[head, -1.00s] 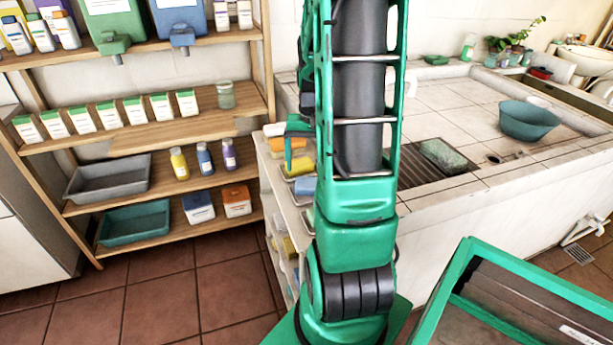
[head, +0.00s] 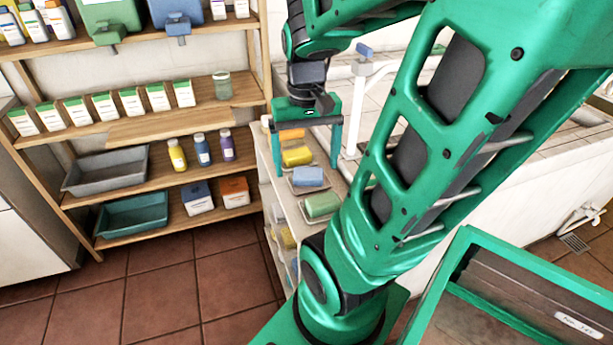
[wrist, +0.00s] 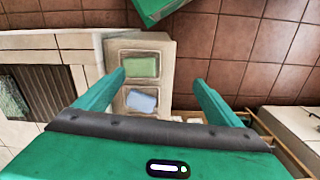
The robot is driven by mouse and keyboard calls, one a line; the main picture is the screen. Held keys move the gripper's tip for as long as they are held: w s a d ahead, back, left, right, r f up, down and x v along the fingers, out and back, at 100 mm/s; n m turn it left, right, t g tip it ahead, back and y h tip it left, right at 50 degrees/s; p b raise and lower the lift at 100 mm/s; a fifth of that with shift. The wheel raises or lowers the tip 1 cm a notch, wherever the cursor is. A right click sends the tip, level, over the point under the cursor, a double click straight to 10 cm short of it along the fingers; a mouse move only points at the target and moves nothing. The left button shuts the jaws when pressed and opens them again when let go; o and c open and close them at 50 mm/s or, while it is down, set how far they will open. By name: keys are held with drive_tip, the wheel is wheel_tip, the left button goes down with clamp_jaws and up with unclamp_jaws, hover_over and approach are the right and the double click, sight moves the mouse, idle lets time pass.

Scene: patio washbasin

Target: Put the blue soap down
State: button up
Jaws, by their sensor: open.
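The blue soap (head: 307,176) lies on a small pale dish on the narrow side shelf, between a yellow soap and a green soap. It also shows in the wrist view (wrist: 141,101), between and beyond my fingers, apart from them. My gripper (head: 308,172) is open and empty, raised above the shelf with its fingers pointing down. In the wrist view my gripper (wrist: 160,78) has its fingers spread wide. The soap's underside is hidden.
The yellow soap (head: 297,156) and green soap (head: 322,204) sit on dishes close to either side, with an orange one (head: 291,134) behind. A wooden rack (head: 180,130) with bottles and trays stands left. The tiled floor (head: 170,290) is clear.

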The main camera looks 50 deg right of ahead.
drive_tip(key=s+a+n, duration=0.1)
drive_tip(key=s+a, duration=0.3)
drive_tip(key=shift+s+f, duration=0.25)
drive_tip(key=shift+w+f, duration=0.25)
drive_tip(key=shift+w, duration=0.3)
drive_tip(key=shift+c, duration=0.3)
idle(0.3)
